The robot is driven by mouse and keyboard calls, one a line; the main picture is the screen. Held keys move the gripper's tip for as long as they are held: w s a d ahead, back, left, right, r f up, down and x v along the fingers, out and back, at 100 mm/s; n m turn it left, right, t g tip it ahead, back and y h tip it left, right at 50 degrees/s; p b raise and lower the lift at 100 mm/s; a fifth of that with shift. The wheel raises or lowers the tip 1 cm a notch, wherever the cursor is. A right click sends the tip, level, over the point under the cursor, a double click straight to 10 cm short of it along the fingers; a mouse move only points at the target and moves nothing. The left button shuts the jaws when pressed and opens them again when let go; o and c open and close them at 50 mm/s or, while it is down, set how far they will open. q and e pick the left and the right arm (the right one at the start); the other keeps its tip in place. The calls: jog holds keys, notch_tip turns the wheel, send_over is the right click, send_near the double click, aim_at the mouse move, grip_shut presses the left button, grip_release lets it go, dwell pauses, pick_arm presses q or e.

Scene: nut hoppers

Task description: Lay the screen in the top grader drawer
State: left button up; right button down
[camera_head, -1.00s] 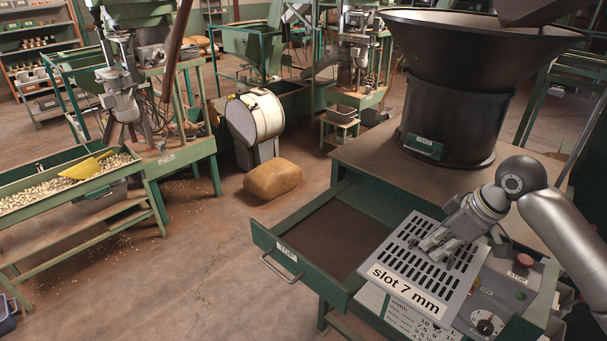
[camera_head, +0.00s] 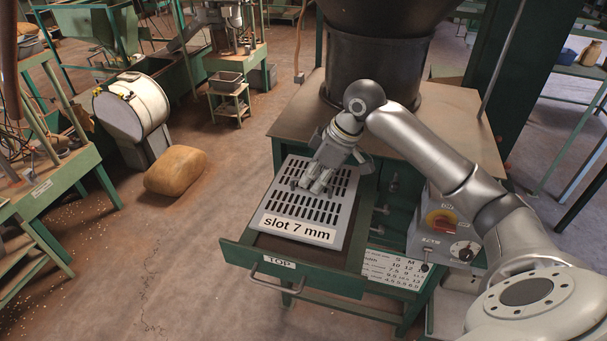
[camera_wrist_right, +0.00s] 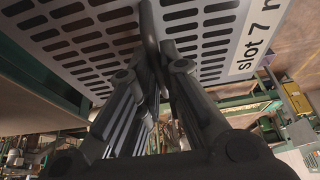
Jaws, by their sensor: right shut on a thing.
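The screen (camera_head: 336,215) is a grey slotted metal plate labelled "slot 7 mm". My right gripper (camera_head: 312,186) is shut on it near its middle. The screen also fills the top of the right wrist view (camera_wrist_right: 106,52), with the gripper's fingers (camera_wrist_right: 152,62) closed against it. It is over the pulled-out top grader drawer (camera_head: 310,277), a green drawer with a "TOP" label and a bar handle. A brown strip of drawer floor shows in front of the screen. I cannot tell whether the screen touches the drawer. My left gripper is not in view.
The control box (camera_head: 447,222) with a red and yellow switch stands right of the drawer, above a size chart (camera_head: 391,270). A large dark hopper (camera_head: 378,65) stands on the grader's top behind. A tan sack (camera_head: 175,170) lies on the floor, left. The floor before the drawer is clear.

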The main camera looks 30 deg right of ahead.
aim_at(313, 197)
jog(key=shift+s+d+f, duration=0.1)
jog(key=shift+s+f, duration=0.05)
jog(key=shift+f, duration=0.35)
jog(key=shift+w+f, duration=0.2)
jog(key=shift+f, duration=0.45)
jog(key=shift+a+f, duration=0.2)
jog(key=shift+f, duration=1.75)
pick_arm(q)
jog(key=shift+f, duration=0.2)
pick_arm(e)
jog(key=shift+f, duration=1.75)
jog(key=c, duration=1.5)
grip_release()
